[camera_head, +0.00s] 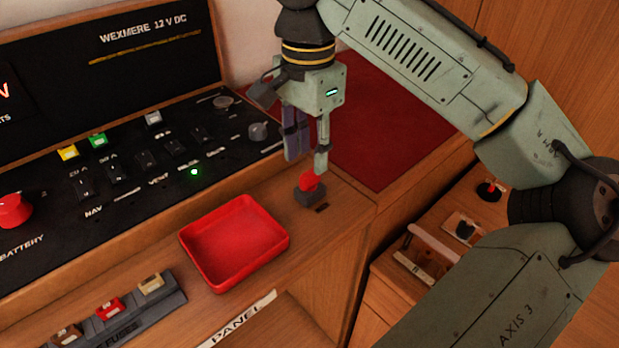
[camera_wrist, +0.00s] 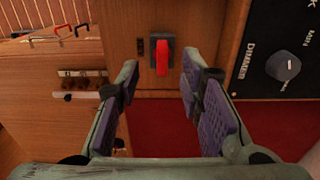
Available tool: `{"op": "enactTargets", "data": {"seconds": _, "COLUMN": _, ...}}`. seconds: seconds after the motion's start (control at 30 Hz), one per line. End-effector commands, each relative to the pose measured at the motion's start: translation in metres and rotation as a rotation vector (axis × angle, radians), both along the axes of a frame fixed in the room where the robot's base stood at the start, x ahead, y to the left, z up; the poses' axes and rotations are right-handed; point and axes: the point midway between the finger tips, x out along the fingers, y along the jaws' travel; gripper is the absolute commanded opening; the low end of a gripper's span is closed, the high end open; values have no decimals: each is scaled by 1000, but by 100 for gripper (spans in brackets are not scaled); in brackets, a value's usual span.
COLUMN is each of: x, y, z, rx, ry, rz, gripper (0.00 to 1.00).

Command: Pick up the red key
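The red key (camera_head: 309,181) stands upright in a small dark base on the wooden ledge, just right of the red tray. In the wrist view the red key (camera_wrist: 162,57) shows beyond my fingertips, roughly midway between them. My gripper (camera_head: 308,160) is above the key and its fingers are apart. In the wrist view my gripper (camera_wrist: 158,72) is open, with purple pads and nothing between them. The fingers do not appear to touch the key.
A red tray (camera_head: 228,285) sits left of the key. The black switch panel (camera_head: 130,178) with knobs and coloured fuses rises behind it. A fuse strip (camera_head: 130,318) lies at the lower left. A drawer-like wooden unit (camera_head: 400,290) stands lower right.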

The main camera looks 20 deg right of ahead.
Motion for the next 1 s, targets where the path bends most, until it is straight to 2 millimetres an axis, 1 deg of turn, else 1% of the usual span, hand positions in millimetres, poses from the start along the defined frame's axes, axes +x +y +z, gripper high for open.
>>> {"op": "enactTargets", "data": {"seconds": 0.13, "x": 0, "y": -1, "z": -12, "rx": -1, "ry": 3, "rz": -1, "gripper": 34}}
{"op": "enactTargets", "data": {"seconds": 0.3, "x": 2, "y": -2, "z": -39, "rx": 0, "ry": 2, "rz": -2, "gripper": 34}}
{"op": "enactTargets", "data": {"seconds": 0.4, "x": 2, "y": -2, "z": -49, "rx": 0, "ry": 1, "rz": -2, "gripper": 34}}
{"op": "enactTargets", "data": {"seconds": 0.5, "x": 3, "y": -1, "z": -53, "rx": 0, "ry": -1, "rz": -1, "gripper": 34}}
{"op": "enactTargets", "data": {"seconds": 0.67, "x": 3, "y": -1, "z": -54, "rx": 0, "ry": -1, "rz": -1, "gripper": 34}}
{"op": "enactTargets", "data": {"seconds": 0.77, "x": 3, "y": -1, "z": -54, "rx": 0, "ry": -1, "rz": -1, "gripper": 29}}
{"op": "enactTargets", "data": {"seconds": 1.0, "x": 3, "y": -1, "z": -54, "rx": 0, "ry": -1, "rz": -1, "gripper": 13}}
